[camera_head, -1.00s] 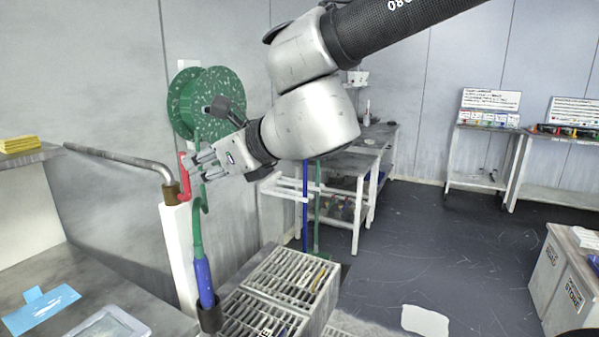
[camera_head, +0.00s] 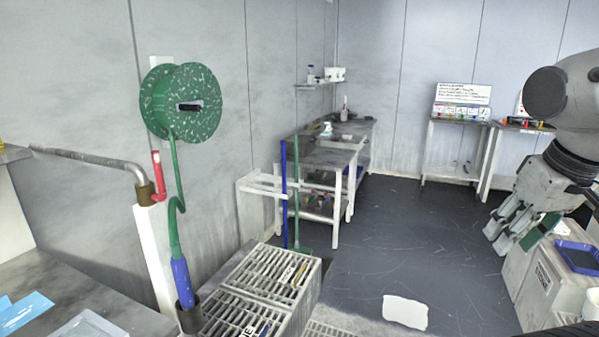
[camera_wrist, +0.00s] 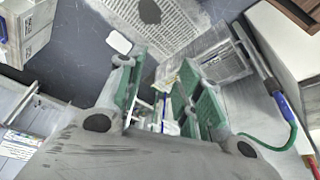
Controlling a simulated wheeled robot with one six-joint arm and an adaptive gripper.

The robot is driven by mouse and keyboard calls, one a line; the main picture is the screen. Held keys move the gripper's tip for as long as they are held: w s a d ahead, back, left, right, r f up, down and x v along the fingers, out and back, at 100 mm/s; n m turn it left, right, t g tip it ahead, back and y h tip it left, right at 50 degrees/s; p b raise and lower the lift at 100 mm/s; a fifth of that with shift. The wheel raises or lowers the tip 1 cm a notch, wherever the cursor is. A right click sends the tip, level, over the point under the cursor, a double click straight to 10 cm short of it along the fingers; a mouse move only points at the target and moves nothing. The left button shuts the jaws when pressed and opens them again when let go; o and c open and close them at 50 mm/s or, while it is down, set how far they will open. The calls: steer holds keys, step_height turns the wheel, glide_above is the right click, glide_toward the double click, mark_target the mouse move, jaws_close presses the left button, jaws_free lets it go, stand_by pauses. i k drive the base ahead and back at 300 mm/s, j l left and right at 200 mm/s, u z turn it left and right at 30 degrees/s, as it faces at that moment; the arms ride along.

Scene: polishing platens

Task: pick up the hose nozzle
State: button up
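The hose nozzle (camera_head: 182,281) is blue, on the end of the green hose (camera_head: 174,222) that hangs from the wall reel. It stands upright with its lower end in a dark cup holder (camera_head: 190,317) beside the slatted crates. In the wrist view the blue nozzle (camera_wrist: 284,105) is at the right, with the green hose curving from it. My gripper (camera_head: 510,240) is far to the right of the nozzle in the head view, apart from it. In the wrist view its green-padded fingers (camera_wrist: 163,72) are spread, with nothing held between them.
A green speckled hose reel (camera_head: 181,103) is on the wall. A grey pipe (camera_head: 90,157) and a red handle (camera_head: 157,176) are near the nozzle. Slatted crates (camera_head: 262,280) stand right of it. A worktable (camera_head: 318,152) is behind. The dark floor (camera_head: 385,235) has open room.

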mark_target(178, 263)
steer(key=u, duration=1.25)
steer(key=j+z, duration=0.1)
steer(key=z, duration=0.5)
steer(key=k+z, duration=0.1)
steer(key=z, duration=0.25)
steer(key=k+j+z, duration=0.1)
steer(key=z, duration=0.2)
steer(key=k, duration=0.15)
